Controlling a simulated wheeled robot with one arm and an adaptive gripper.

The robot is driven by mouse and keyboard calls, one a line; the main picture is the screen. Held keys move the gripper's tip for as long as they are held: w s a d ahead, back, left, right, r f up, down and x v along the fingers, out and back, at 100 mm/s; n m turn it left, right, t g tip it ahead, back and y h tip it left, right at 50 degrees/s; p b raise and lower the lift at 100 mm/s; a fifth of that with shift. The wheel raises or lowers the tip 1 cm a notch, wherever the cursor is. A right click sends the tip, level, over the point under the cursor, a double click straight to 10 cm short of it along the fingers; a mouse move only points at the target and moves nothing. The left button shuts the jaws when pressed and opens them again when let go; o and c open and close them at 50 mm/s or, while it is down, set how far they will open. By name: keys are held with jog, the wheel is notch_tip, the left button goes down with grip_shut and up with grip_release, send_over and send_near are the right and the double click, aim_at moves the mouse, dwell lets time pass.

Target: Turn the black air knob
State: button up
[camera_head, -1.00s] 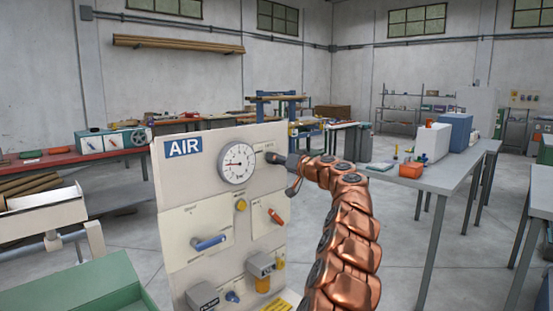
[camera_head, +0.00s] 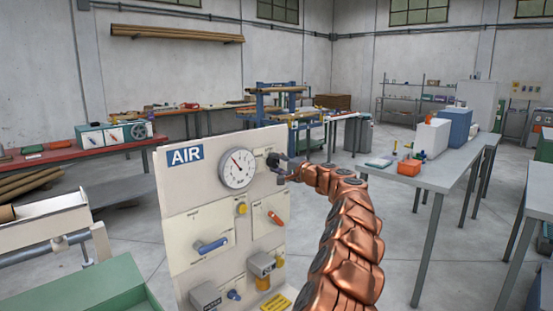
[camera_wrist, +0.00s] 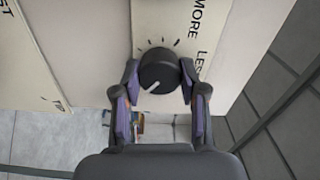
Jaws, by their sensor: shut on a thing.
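The black air knob (camera_head: 272,160) is on the upper right of the pale AIR panel (camera_head: 208,181), beside the gauge. In the wrist view the round black knob (camera_wrist: 159,69) has a white pointer line aimed to the lower left. Printed words "MORE" and "LESS" stand to its right, with tick marks around it. My gripper (camera_wrist: 159,80) has one finger on each side of the knob, shut on it. In the head view my gripper (camera_head: 279,165) reaches the knob from the right. The gauge (camera_head: 237,168) shows its needle pointing to the upper left.
Below on the panel are a blue lever (camera_head: 211,245), a red lever (camera_head: 275,218) and a yellow knob (camera_head: 241,208). A green bin (camera_head: 105,287) is at the lower left. A grey table (camera_head: 430,178) with boxes stands to the right.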

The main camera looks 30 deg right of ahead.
jog(key=shift+m+p, duration=1.3)
jog(key=shift+m, duration=0.8)
jog(key=o, duration=1.1)
jog(key=shift+o, duration=0.2)
jog(key=shift+v, duration=1.2)
jog(key=v, duration=0.9)
jog(key=shift+s, duration=0.3)
